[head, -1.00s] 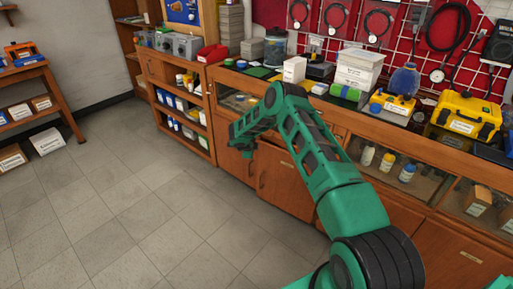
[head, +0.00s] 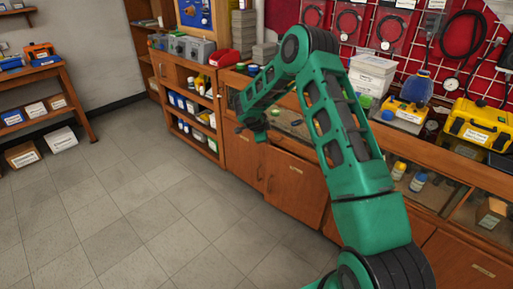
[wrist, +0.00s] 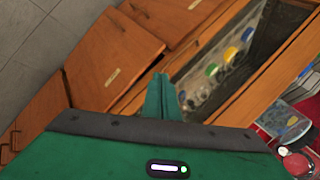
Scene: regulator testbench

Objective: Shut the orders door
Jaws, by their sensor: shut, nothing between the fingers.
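A wooden cabinet door (head: 292,188) stands slightly ajar below the counter in the head view, with a dark gap along its top. It also shows in the wrist view (wrist: 112,55), tilted out from the cabinet front. Its small label is too small to read, so I cannot confirm that it is the orders door. Another wooden door (head: 244,163) is to its left and looks closed. My gripper (wrist: 160,95) is shut and empty, above the ajar door and near the glass-fronted case. In the head view my own arm partly covers the counter.
A glass-fronted case (wrist: 232,62) with several bottles runs above the doors. The counter holds a yellow case (head: 474,125) and white boxes (head: 372,75). An open shelf unit (head: 188,105) stands to the left. The tiled floor (head: 150,200) in front is clear.

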